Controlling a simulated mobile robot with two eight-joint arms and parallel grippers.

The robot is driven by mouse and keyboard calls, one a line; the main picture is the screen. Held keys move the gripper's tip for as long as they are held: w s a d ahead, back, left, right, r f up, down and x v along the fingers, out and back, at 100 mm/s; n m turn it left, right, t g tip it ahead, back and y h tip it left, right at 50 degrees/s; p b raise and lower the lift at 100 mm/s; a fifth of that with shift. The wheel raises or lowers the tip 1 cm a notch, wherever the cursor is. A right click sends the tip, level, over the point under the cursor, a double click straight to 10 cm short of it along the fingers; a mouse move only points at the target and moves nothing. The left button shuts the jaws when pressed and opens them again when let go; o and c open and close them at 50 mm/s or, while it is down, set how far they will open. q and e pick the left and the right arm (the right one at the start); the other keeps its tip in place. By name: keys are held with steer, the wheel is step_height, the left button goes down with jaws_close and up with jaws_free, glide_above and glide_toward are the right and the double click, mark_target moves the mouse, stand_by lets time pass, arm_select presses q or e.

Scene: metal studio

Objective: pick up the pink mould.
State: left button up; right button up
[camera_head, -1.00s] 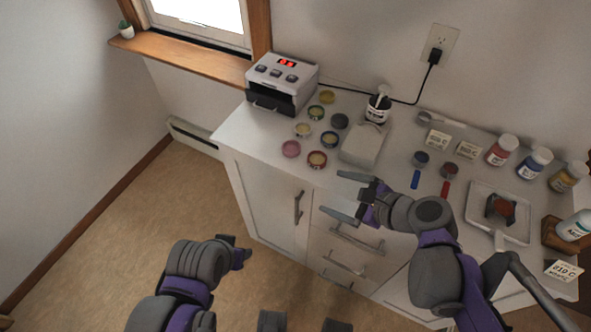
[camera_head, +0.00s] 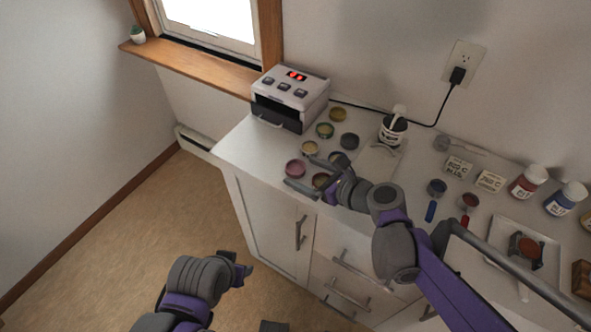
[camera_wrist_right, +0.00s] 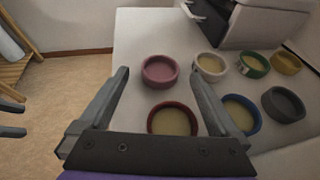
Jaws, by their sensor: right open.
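The pink mould (camera_head: 295,169) is a small round cup on the white counter, near its front left edge. In the right wrist view the pink mould (camera_wrist_right: 160,71) stands upright ahead of my open fingers, between their lines and apart from them. My right gripper (camera_head: 298,173) is open and empty, low over the counter beside the pink mould; its fingers also show in the right wrist view (camera_wrist_right: 160,85). A dark red mould (camera_wrist_right: 172,119) with yellowish content sits closer, between the fingers. My left gripper (camera_head: 244,271) hangs over the floor, and its jaws are unclear.
More moulds stand close by: cream (camera_wrist_right: 210,66), green (camera_wrist_right: 254,64), blue (camera_wrist_right: 241,113) and grey (camera_wrist_right: 283,103). A small oven (camera_head: 290,98) stands behind them.

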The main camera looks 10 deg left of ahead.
steer(key=shift+w+a+f, duration=0.2)
steer(key=shift+w+a, duration=0.1)
steer(key=shift+a, duration=0.1)
steer(key=c, duration=1.4)
steer(key=shift+r, duration=0.15)
